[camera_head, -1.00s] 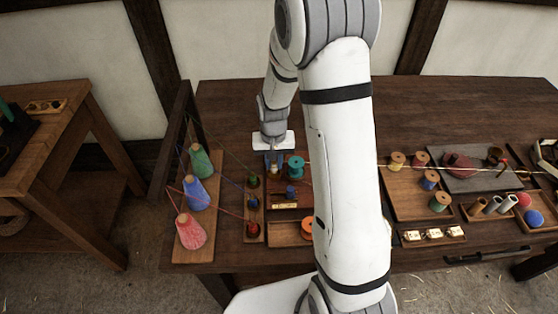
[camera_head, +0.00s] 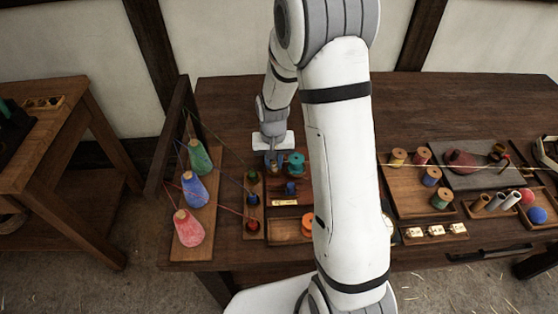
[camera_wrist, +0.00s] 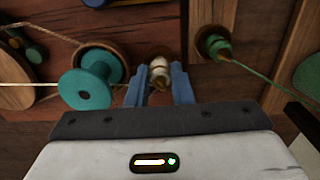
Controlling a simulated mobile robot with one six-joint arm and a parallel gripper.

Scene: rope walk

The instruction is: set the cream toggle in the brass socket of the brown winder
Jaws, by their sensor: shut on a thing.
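My gripper (camera_head: 275,160) points down over the left part of the bench. In the wrist view its two blue fingers (camera_wrist: 160,88) are shut on the cream toggle (camera_wrist: 160,66), a small pale rounded piece with a brass-coloured part near it. A brown round form shows just behind the toggle, perhaps the winder. I cannot tell whether the toggle is inside the brass socket or only above it; the fingers and the toggle hide the contact. In the head view the held piece is very small between the fingertips.
A teal spool (camera_wrist: 85,88) stands close left of the fingers, and a green-wound peg (camera_wrist: 213,45) close right. Red, blue and green thread cones (camera_head: 195,190) stand at the bench's left, with threads stretched across. An orange spool (camera_head: 307,224) lies nearer the front. My arm hides the bench middle.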

